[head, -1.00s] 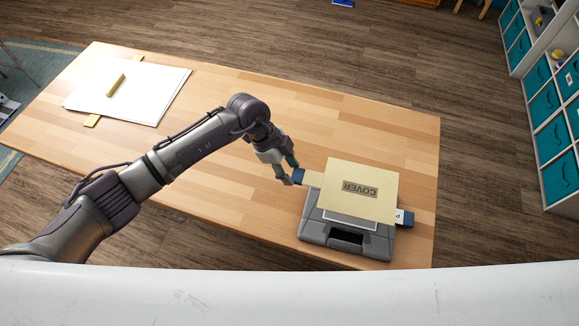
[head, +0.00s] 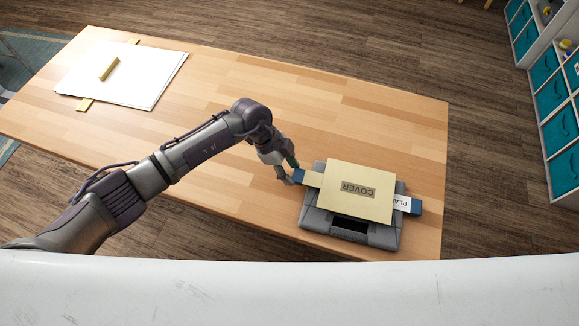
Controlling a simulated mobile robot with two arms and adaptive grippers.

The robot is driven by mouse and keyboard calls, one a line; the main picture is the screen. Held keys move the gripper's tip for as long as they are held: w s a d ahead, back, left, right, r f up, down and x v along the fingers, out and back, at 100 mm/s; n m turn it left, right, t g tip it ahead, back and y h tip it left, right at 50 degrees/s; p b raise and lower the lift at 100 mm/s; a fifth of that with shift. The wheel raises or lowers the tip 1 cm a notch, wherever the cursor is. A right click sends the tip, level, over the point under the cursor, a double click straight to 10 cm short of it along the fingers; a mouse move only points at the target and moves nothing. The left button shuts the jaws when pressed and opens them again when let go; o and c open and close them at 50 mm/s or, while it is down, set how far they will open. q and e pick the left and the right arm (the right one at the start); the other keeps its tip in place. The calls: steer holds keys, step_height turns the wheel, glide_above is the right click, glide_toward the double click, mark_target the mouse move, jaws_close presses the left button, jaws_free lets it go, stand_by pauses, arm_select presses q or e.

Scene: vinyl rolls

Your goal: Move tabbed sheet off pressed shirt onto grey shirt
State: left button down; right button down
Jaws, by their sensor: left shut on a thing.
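The pale yellow tabbed sheet (head: 352,204) marked COVER lies over the grey machine (head: 391,237) at the table's right. My left gripper (head: 288,176) is shut on that tab. A white strip marked "PLA" (head: 401,201) with a blue end (head: 416,206) shows past the sheet's right edge. The sheet hides most of what is under it; I cannot tell whether it touches. No garment is clearly recognisable. A pale flat stack (head: 142,77) lies at the far left. My right gripper is not in view.
A yellow bar (head: 109,69) lies on the pale stack, and yellow tabs (head: 85,104) stick out from under it. The middle of the wooden table (head: 300,100) is clear. Teal drawers (head: 553,95) stand right of the table.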

arm_select(q)
steer(key=c, duration=0.5)
jaws_free()
steer(key=v, duration=1.2)
